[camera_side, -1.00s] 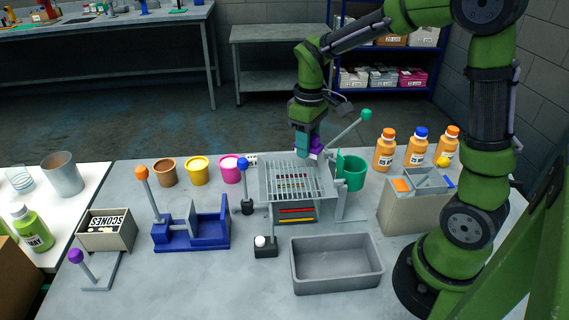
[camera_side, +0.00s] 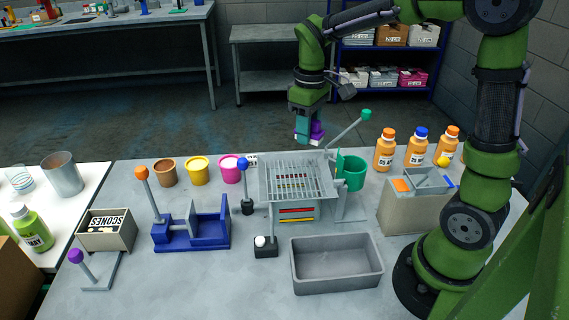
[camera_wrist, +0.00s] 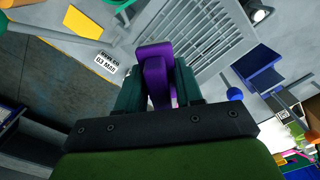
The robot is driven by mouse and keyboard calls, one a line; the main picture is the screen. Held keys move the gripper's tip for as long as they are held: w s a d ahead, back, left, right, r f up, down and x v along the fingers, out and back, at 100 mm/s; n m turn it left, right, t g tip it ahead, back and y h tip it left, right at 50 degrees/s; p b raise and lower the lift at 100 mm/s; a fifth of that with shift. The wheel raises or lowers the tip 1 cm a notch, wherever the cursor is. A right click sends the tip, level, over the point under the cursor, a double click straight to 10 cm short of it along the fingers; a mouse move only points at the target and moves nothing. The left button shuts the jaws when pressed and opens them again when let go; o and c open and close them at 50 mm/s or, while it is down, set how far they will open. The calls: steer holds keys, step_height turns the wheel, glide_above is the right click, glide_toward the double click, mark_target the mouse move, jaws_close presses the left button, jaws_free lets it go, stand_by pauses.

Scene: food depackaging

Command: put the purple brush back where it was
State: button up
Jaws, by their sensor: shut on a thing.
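The purple brush (camera_side: 317,134) is in my gripper (camera_side: 309,138), held in the air above the back right part of the grey slotted rack. In the wrist view the purple brush (camera_wrist: 154,65) stands between the two dark green fingers of my gripper (camera_wrist: 158,90), which are shut on it. The brush is apart from the rack below it. The lower part of the brush is partly hidden by the fingers in the side view.
The slotted rack (camera_side: 270,190) has a green-knobbed lever (camera_side: 366,115) rising close to the right of my gripper. A green cup (camera_side: 352,178) stands beside it. Orange bottles (camera_side: 384,155) stand further right. An empty grey bin (camera_side: 337,284) is in front.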

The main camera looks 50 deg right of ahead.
steer(key=a+f+n, duration=0.1)
steer(key=a, duration=0.3)
steer(key=s+a+f+n, duration=0.1)
steer(key=a, duration=0.4)
steer(key=a+f+n, duration=0.1)
steer(key=a+n, duration=0.1)
steer(key=a, duration=0.2)
steer(key=shift+s+a+f, duration=0.1)
steer(key=shift+s+a, duration=0.05)
steer(key=shift+a, duration=0.05)
steer(key=s+a+f+n, duration=0.2)
steer(key=a, duration=0.4)
steer(key=s+a+f+n, duration=0.1)
steer(key=s+a+f, duration=0.15)
steer(key=a, duration=0.25)
glide_above(254, 278)
step_height(254, 278, down, 6)
steer(key=shift+r, duration=0.2)
steer(key=shift+f, duration=2.4)
steer(key=o, duration=1.1)
steer(key=shift+f, duration=0.1)
